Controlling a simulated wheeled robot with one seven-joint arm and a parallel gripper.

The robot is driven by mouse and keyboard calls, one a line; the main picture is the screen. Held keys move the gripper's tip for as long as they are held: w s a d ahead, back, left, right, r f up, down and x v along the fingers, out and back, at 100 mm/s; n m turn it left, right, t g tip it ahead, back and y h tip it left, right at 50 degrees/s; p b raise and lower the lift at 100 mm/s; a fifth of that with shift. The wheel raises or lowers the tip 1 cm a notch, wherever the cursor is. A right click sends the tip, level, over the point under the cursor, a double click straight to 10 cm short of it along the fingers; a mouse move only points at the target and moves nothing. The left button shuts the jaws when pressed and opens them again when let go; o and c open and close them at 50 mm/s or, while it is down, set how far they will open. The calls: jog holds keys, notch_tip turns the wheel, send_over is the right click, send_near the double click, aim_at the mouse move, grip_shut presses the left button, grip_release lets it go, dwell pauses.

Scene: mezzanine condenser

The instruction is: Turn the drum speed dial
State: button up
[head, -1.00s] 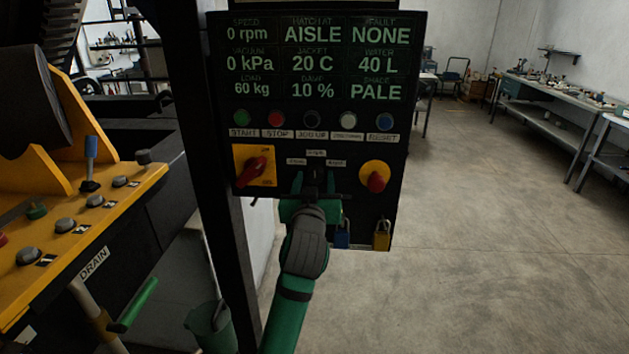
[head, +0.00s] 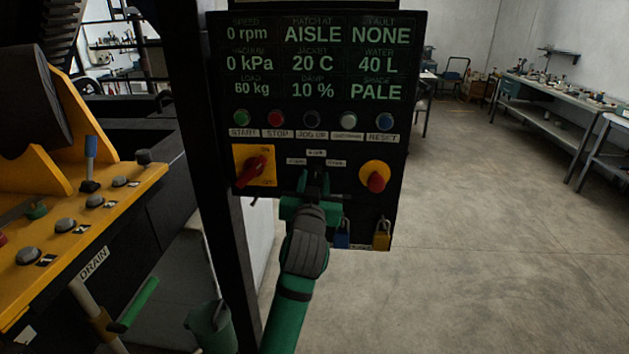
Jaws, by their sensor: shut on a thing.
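The drum speed dial seems to be the dark knob low in the middle of the black control panel (head: 300,123), under small labels (head: 316,153). My gripper (head: 314,182) reaches up to it from below, and its dark fingers are shut on it. The fingers and my green wrist hide most of the dial, so its pointer cannot be read. The panel's screen (head: 317,60) shows speed 0 rpm, load 60 kg, and fault NONE.
A red rotary switch on a yellow plate (head: 253,166) is left of my gripper. A red knob on a yellow disc (head: 375,177) is to the right. Padlocks (head: 382,236) hang below. Push buttons (head: 274,118) line the panel above. Open floor (head: 480,220) lies right.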

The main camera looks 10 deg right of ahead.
jog(key=m, duration=0.5)
jog(key=shift+m, duration=2.5)
jog(key=o, duration=1)
jog(key=shift+o, duration=0.2)
jog(key=shift+s, duration=0.1)
jog(key=v, duration=1)
jog(key=shift+s+a, duration=0.2)
jog(key=shift+s, duration=0.1)
jog(key=shift+f, duration=0.2)
